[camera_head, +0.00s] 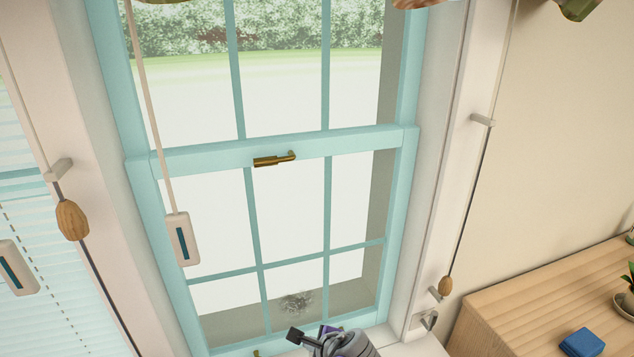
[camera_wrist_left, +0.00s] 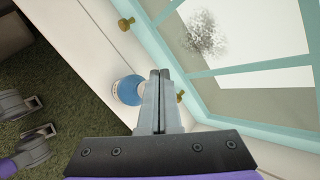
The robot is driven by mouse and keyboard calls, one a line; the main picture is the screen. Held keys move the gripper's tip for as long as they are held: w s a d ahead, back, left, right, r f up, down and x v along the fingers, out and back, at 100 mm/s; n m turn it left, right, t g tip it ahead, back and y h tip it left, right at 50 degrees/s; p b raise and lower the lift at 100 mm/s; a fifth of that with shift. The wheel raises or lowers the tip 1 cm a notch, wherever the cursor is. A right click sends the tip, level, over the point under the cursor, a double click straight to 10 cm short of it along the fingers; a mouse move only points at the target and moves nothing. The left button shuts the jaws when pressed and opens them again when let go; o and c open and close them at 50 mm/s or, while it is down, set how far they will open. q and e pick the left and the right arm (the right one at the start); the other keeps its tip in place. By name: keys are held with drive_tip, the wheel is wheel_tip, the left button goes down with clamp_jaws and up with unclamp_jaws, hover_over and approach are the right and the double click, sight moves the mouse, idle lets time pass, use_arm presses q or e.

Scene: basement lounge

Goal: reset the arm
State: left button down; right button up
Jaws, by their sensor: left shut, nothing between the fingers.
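My left gripper (camera_head: 293,336) shows at the bottom edge of the head view, in front of the lower window sash (camera_head: 288,270). In the left wrist view its two grey fingers (camera_wrist_left: 160,73) are pressed together with nothing between them. They point along the white sill beside the teal window frame (camera_wrist_left: 260,69). In the left wrist view, two separated grey, dark-tipped fingers (camera_wrist_left: 36,118) beside a purple part are at the left edge, over the floor. They look like my right gripper, open and empty. The head view does not show it.
A blue round object (camera_wrist_left: 127,91) stands on the sill by my left fingers. Brass knobs (camera_wrist_left: 126,23) are on the frame, and a dark smudge (camera_head: 297,302) marks the glass. Blind pulls (camera_head: 181,240) hang left. A wooden cabinet (camera_head: 535,290) bears a blue cloth-like item (camera_head: 581,342).

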use_arm(q)
drive_tip(key=s+a+r+n+g+h+p, duration=0.1)
drive_tip(key=s+a+n+h+p, duration=0.1)
drive_tip(key=s+a+n, duration=0.6)
drive_tip(key=s+a+r+n+g+h+p, duration=0.1)
drive_tip(key=s+a+n+h+p, duration=0.1)
drive_tip(key=s+a+n, duration=0.6)
drive_tip(key=s+n, duration=0.3)
drive_tip(key=s, duration=0.1)
drive_tip(key=shift+s+a+r+n+p, duration=0.15)
drive_tip(key=shift+s+a+n+p, duration=0.05)
drive_tip(key=shift+s+n+p, duration=0.2)
